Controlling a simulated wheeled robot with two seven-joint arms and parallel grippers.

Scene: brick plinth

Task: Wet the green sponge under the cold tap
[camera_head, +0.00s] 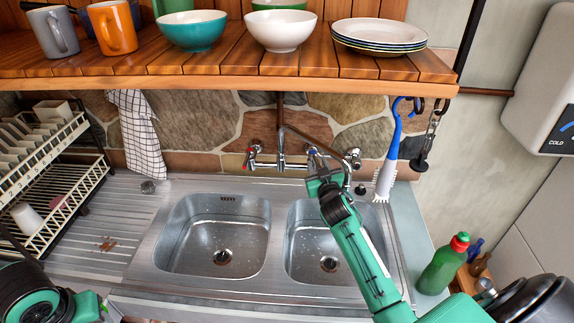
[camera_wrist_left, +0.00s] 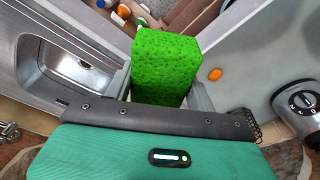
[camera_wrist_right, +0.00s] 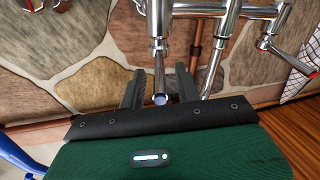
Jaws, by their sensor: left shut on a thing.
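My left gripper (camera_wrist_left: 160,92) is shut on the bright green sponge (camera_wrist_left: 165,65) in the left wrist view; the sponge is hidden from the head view. My right gripper (camera_head: 322,182) is at the wall tap, over the back of the right sink basin (camera_head: 328,245). In the right wrist view, the right gripper (camera_wrist_right: 159,90) has its fingers apart, on either side of the blue-tipped cold tap handle (camera_wrist_right: 160,98); contact cannot be told. The mixer tap (camera_head: 283,160) has a red-marked handle (camera_head: 251,150) on its left. No running water shows.
A wooden shelf (camera_head: 210,82) with mugs, bowls and plates overhangs the sink. A dish rack (camera_head: 75,185) stands left. A blue-handled brush (camera_head: 388,165) hangs right of the tap. A green bottle (camera_head: 440,268) stands at right. The left basin (camera_head: 220,240) is empty.

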